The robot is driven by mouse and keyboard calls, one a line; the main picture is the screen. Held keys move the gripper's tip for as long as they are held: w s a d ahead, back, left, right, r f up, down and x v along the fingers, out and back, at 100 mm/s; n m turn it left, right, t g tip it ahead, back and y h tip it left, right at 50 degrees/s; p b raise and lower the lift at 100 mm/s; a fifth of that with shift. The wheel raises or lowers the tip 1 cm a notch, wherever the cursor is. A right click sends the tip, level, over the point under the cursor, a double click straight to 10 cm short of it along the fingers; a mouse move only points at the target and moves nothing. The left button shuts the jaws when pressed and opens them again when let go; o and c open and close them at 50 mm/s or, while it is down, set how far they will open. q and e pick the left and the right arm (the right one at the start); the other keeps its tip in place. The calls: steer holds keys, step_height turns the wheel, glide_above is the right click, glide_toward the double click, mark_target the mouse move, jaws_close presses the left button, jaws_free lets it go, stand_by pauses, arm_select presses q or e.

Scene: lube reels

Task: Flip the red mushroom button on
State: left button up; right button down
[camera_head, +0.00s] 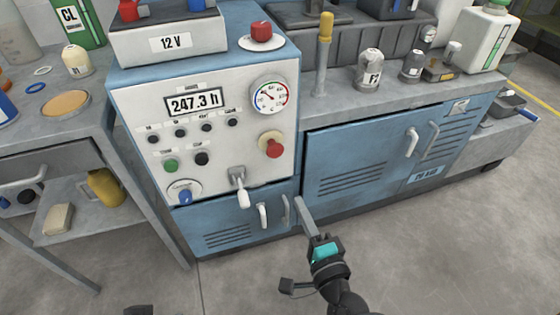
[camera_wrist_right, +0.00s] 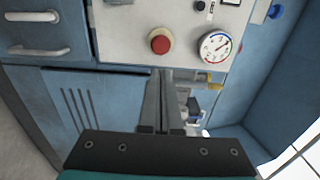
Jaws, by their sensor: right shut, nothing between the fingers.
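A red mushroom button (camera_head: 273,147) on a yellowish base sits on the front panel of the blue cabinet, below the round gauge (camera_head: 269,97). It also shows in the right wrist view (camera_wrist_right: 159,42), just beyond the fingertips, beside the gauge (camera_wrist_right: 215,47). A second red mushroom button (camera_head: 262,31) on a white round plate sits on top of the cabinet. My right gripper (camera_head: 299,201) is shut and empty, in front of the cabinet and lower than the panel button. In the right wrist view its fingers (camera_wrist_right: 163,74) are together, apart from the button.
The front panel (camera_head: 222,140) also carries a lever (camera_head: 241,190), a blue knob (camera_head: 186,196), a green button (camera_head: 171,165) and a black one (camera_head: 202,158). White handles (camera_head: 263,214) stick out below. A workbench with bottles stands to the right; the floor in front is clear.

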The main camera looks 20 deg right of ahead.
steer(key=b, duration=0.1)
glide_toward(277, 154)
steer(key=w+b, duration=0.1)
steer(key=w, duration=0.4)
steer(key=shift+a, duration=0.1)
arm_select(q)
steer(key=w+d+t+h, duration=0.2)
steer(key=w+d+t, duration=0.2)
steer(key=shift+d+r+m+b, duration=0.2)
steer(key=shift+d+m+b, duration=0.15)
steer(key=shift+b, duration=0.1)
arm_select(e)
steer(key=shift+w, duration=0.9)
steer(key=shift+w, duration=0.1)
